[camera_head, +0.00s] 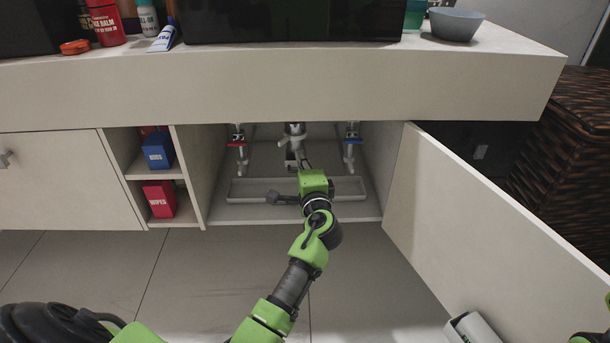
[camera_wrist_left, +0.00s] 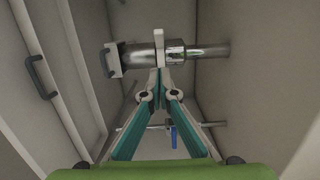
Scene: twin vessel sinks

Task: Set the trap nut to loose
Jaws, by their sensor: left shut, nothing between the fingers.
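The drain trap (camera_head: 294,140) hangs at the back middle of the open cabinet under the counter. In the left wrist view it is a chrome pipe (camera_wrist_left: 138,56) with a pale upright collar (camera_wrist_left: 160,46) around it, which looks like the trap nut. A pale end piece with a dark grip (camera_wrist_left: 110,60) is at its left. Its marking or setting cannot be read. My left gripper (camera_wrist_left: 161,74) is shut and empty, its fingertips at the lower edge of the collar; whether they touch cannot be told. In the head view my left arm reaches into the cabinet and hides part of it.
Red valve (camera_head: 237,142) and blue valve (camera_head: 352,140) flank the trap. A low grey tray (camera_head: 240,190) lies on the cabinet floor. The cabinet door (camera_head: 480,215) stands open at right. Shelves at left hold a blue box (camera_head: 157,151) and red box (camera_head: 160,199).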

